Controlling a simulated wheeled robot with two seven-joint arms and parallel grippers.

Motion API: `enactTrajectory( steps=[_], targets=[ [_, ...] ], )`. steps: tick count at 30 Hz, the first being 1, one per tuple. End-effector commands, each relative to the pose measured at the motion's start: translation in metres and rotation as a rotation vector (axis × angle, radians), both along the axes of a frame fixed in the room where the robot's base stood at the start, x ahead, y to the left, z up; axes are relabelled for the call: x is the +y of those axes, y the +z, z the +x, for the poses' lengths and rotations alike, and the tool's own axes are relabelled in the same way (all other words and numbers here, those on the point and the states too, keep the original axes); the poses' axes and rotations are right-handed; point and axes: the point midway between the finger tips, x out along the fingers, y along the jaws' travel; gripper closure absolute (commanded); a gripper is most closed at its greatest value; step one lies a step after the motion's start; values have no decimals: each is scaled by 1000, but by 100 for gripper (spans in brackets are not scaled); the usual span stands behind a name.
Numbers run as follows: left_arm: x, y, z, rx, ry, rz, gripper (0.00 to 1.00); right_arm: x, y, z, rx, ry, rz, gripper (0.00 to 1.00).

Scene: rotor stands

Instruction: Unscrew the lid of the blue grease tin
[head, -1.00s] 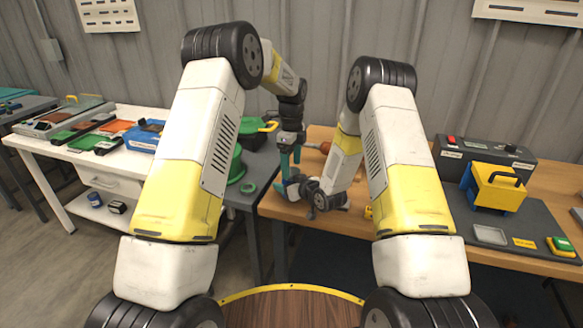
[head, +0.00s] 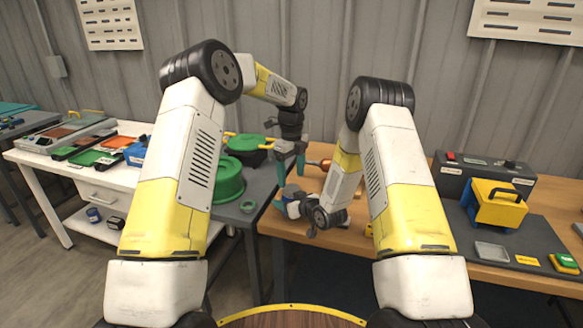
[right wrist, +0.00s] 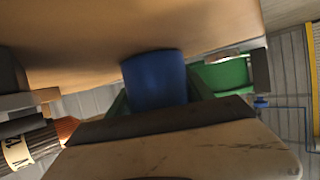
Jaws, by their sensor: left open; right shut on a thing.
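The blue grease tin (head: 291,191) is in my right gripper, over the near left end of the wooden table. It fills the middle of the right wrist view as a plain blue cylinder (right wrist: 155,78). My right gripper (head: 295,203) is shut on it, with green fingers (right wrist: 201,88) partly visible on both sides. My left gripper (head: 289,180) is open, pointing down, its teal fingers apart above and around the tin. The lid cannot be told apart from the body, and I cannot tell whether the fingers touch it.
Behind the grippers an orange-handled tool (head: 318,163) lies on the wooden table (head: 350,240). A green round container (head: 228,183) and a green-lidded pot (head: 250,143) stand to the left. A yellow box (head: 497,203) stands on the mat at right.

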Motion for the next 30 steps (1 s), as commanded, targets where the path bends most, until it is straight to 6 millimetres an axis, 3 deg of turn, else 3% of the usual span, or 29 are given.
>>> enactTrajectory(
  steps=[7,19,30],
  targets=[
    [0,-33,0,0,0,0,28,0,1,1,-2,0,0,100],
    [0,-42,0,-1,1,0,28,0,1,1,-2,0,0,100],
    [0,-42,0,-1,1,-1,94,0,1,1,-2,0,0,100]
  ],
)
